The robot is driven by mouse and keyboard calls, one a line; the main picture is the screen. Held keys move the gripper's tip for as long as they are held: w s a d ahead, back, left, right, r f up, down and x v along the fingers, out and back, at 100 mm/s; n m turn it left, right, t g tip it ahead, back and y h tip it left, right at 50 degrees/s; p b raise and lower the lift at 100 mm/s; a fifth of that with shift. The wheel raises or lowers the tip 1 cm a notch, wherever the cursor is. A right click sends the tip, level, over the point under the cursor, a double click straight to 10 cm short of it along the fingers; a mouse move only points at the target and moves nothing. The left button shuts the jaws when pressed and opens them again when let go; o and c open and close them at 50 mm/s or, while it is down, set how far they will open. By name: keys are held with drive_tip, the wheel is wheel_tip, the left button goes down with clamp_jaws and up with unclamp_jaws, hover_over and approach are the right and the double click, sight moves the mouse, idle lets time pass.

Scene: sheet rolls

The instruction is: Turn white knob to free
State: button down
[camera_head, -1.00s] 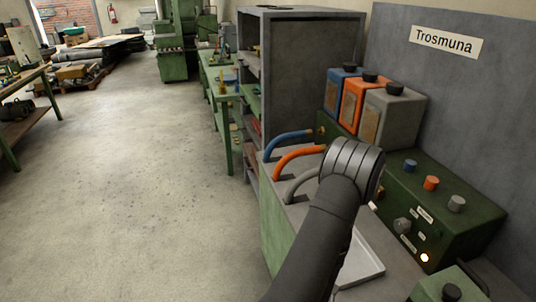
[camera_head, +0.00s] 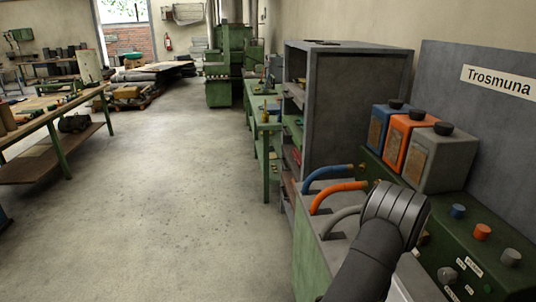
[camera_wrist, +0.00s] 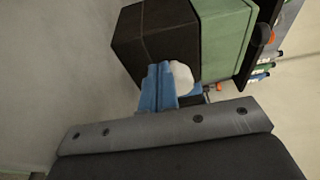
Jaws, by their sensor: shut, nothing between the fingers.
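In the wrist view my gripper (camera_wrist: 158,88) is shut, its blue fingers together with nothing between them. A white rounded thing (camera_wrist: 181,77), possibly the white knob, shows just beside and behind the fingertips, partly hidden by them. I cannot tell whether the fingers touch it. Behind them is a large dark-faced box (camera_wrist: 150,35) with a green side. In the head view my dark arm covers part of the green control panel (camera_head: 428,224), and my fingers are hidden. No white knob can be made out clearly there.
Blue (camera_head: 457,211), orange (camera_head: 481,232) and grey (camera_head: 510,257) knobs stand on the panel's top. Blue, orange and grey canisters (camera_head: 440,160) stand behind, with hoses (camera_head: 338,193) to the left. A grey cabinet (camera_head: 350,110) stands beyond. The floor at left is open.

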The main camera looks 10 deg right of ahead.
drive_tip(key=shift+a, duration=3)
drive_tip(key=shift+a+r, duration=0.25)
drive_tip(key=shift+r, duration=0.3)
drive_tip(key=shift+a+r, duration=0.2)
drive_tip(key=shift+r, duration=0.35)
drive_tip(key=shift+d, duration=3.45)
drive_tip(key=shift+s, duration=0.3)
